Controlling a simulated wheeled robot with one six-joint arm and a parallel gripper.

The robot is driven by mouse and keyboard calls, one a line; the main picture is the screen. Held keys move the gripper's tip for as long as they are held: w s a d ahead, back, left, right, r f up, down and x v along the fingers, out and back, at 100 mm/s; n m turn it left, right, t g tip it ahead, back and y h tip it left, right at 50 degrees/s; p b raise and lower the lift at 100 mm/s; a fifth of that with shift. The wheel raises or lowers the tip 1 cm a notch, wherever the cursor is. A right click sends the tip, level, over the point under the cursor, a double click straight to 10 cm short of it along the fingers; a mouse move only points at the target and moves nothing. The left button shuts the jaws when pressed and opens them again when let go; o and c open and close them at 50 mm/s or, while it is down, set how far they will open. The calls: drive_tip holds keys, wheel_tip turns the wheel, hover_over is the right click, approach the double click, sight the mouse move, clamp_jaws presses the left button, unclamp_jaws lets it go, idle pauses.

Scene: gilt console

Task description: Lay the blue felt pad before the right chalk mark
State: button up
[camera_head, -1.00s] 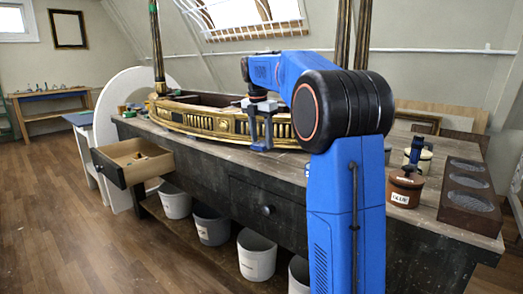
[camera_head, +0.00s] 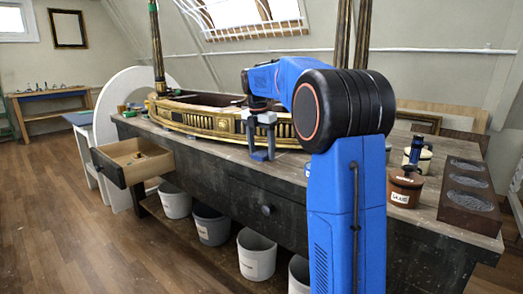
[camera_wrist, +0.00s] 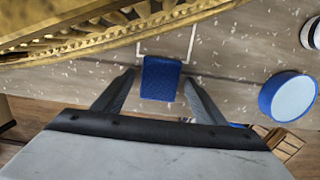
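The blue felt pad (camera_wrist: 161,79) lies on the worktop in the wrist view, between the fingertips of my gripper (camera_wrist: 158,75). Bare worktop shows between the pad and each finger, so the gripper is open. A thin white chalk mark (camera_wrist: 193,43) shows just beyond the pad, on the side toward the gilt console. The pad's far edge is at the chalk line; I cannot tell if it covers part of it.
A round blue-rimmed thing (camera_wrist: 288,96) lies right of my gripper in the wrist view. In the head view, a glue pot (camera_head: 404,188) and a dark tray with round hollows (camera_head: 470,212) stand at the bench's right. An open drawer (camera_head: 133,161) juts out left.

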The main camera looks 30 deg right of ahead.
sight(259, 155)
wheel_tip(259, 155, up, 12)
drive_tip(key=a, duration=0.1)
drive_tip(key=shift+s+a+r, duration=0.15)
drive_tip(key=shift+s, duration=0.1)
idle(0.4)
